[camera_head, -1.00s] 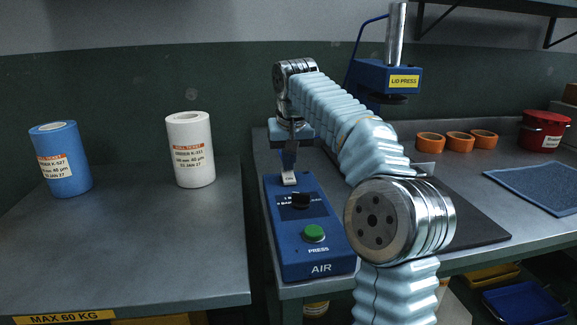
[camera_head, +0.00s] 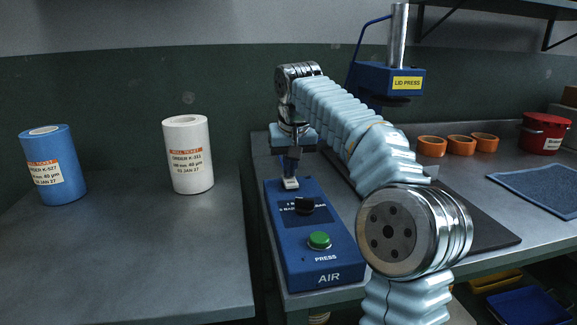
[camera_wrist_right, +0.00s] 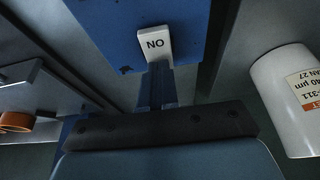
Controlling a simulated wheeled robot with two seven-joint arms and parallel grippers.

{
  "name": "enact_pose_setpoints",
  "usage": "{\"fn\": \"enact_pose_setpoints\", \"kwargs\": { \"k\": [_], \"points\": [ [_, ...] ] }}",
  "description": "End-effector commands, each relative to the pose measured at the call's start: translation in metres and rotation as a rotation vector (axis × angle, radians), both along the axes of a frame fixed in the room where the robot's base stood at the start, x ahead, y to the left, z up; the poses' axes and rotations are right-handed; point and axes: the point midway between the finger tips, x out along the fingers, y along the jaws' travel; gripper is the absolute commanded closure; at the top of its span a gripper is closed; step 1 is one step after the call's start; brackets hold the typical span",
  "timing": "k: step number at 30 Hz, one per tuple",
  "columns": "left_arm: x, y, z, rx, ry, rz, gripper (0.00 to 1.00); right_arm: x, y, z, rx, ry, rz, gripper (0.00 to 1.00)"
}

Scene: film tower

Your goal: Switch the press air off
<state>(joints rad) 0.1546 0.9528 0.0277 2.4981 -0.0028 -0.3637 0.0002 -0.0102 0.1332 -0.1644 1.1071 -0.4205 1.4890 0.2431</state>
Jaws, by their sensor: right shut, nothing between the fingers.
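The blue air control box (camera_head: 330,262), marked AIR, stands at the left front of the bench. In the right wrist view the plate (camera_wrist_right: 155,43) reads "NO"; that view is upside down, so the word is ON. My right gripper (camera_head: 291,168) is shut and empty, pointing down at the plate. Its blue fingers (camera_wrist_right: 157,88) end at the plate's edge; I cannot tell whether they touch it. My left gripper is not in view.
A blue roll (camera_head: 53,165) and a white roll (camera_head: 188,155) stand on the left table (camera_head: 120,260). The lid press (camera_head: 385,78) is behind my right arm. Orange rings (camera_head: 461,145), a red pot (camera_head: 544,132) and a blue mat (camera_head: 540,188) lie to the right.

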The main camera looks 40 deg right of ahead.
Motion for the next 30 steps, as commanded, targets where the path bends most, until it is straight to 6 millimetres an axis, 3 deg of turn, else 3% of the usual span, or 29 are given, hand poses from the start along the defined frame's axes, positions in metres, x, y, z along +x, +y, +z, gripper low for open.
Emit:
{"fn": "enact_pose_setpoints", "kwargs": {
  "k": [9, 20, 26, 30],
  "points": [
    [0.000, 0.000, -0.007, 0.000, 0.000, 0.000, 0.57, -0.013, 0.007, -0.004, 0.004, 0.016, 0.000, 1.00],
    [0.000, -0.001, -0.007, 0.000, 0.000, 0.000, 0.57, -0.014, 0.007, -0.003, 0.003, 0.014, 0.000, 1.00],
    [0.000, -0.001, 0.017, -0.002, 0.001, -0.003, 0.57, -0.013, 0.006, 0.019, 0.003, 0.012, 0.000, 1.00],
    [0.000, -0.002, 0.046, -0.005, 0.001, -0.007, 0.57, -0.013, 0.005, 0.046, 0.003, 0.013, 0.001, 1.00]
  ]
}}
